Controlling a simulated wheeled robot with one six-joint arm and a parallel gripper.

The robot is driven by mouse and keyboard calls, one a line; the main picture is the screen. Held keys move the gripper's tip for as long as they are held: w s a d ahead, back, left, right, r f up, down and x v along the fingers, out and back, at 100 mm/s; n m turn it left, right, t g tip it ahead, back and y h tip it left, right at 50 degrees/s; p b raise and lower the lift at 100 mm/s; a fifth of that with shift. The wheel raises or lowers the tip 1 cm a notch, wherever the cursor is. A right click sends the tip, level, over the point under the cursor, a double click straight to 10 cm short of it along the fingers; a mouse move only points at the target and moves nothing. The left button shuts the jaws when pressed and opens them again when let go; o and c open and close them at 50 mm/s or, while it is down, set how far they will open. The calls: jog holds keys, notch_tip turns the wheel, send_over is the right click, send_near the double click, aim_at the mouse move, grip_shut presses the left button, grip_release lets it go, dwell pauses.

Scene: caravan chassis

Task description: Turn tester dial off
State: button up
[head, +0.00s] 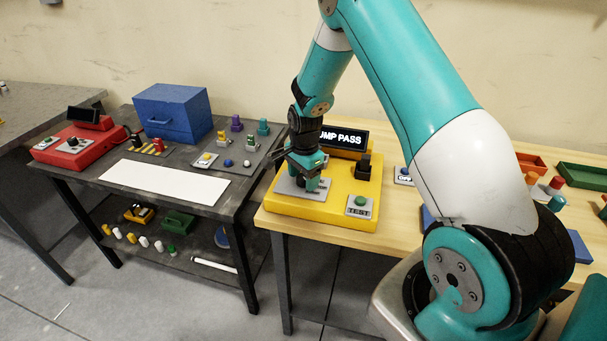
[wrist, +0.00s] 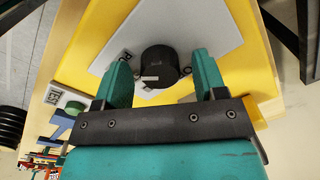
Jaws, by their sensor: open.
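The yellow tester (head: 338,212) stands on the wooden bench. Its display (head: 343,138) reads "...UMP PASS", with the first part hidden by my arm. In the wrist view, the black round dial (wrist: 159,67) with a pale pointer mark sits on a grey plate (wrist: 185,30). In the head view the dial is hidden behind my gripper (head: 312,186). My gripper is open over the plate, and in the wrist view its two teal fingers (wrist: 160,72) are on either side of the dial, with gaps showing.
A black knob (head: 363,167) and a green button (head: 360,201) are on the tester to the right of my gripper. The dark table to the left holds a blue box (head: 172,112), a white sheet (head: 163,181) and a red device (head: 77,146). Trays lie at the bench's right.

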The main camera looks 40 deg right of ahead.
jog(key=c, duration=0.9)
